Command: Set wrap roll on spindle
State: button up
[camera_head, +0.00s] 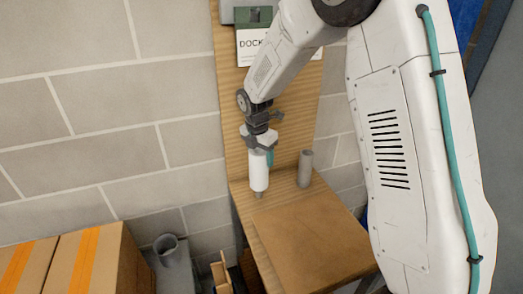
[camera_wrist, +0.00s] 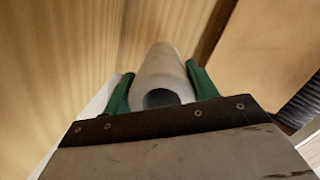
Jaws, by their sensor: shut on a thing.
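My gripper (camera_head: 260,146) is shut on a white wrap roll (camera_head: 259,172), which hangs nearly upright below it in the head view. A narrow brownish core end sticks out at the roll's bottom, close over the wooden bench; I cannot tell if it touches. In the wrist view the roll (camera_wrist: 163,72) lies between the two green fingers of my gripper (camera_wrist: 162,82), its hollow end toward the camera. A grey upright cylinder (camera_head: 305,168), likely the spindle, stands on the bench to the right of the roll, apart from it.
The bench (camera_head: 245,196) has a wooden backboard (camera_head: 232,110) behind and a brown flat panel (camera_head: 310,238) in front. Taped cardboard boxes (camera_head: 85,262) and a grey container (camera_head: 173,262) stand at lower left.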

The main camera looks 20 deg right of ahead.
jog(key=f, duration=0.2)
jog(key=shift+a+f, duration=0.2)
jog(key=shift+f, duration=0.85)
jog(key=shift+d+f, duration=0.15)
jog(key=shift+f, duration=0.4)
dwell(0.7)
jog(key=o, duration=0.6)
notch_tip(320, 180, up, 11)
jog(key=a, duration=0.1)
jog(key=shift+s, duration=0.3)
dwell(0.5)
jog(key=shift+a, duration=0.1)
dwell(0.3)
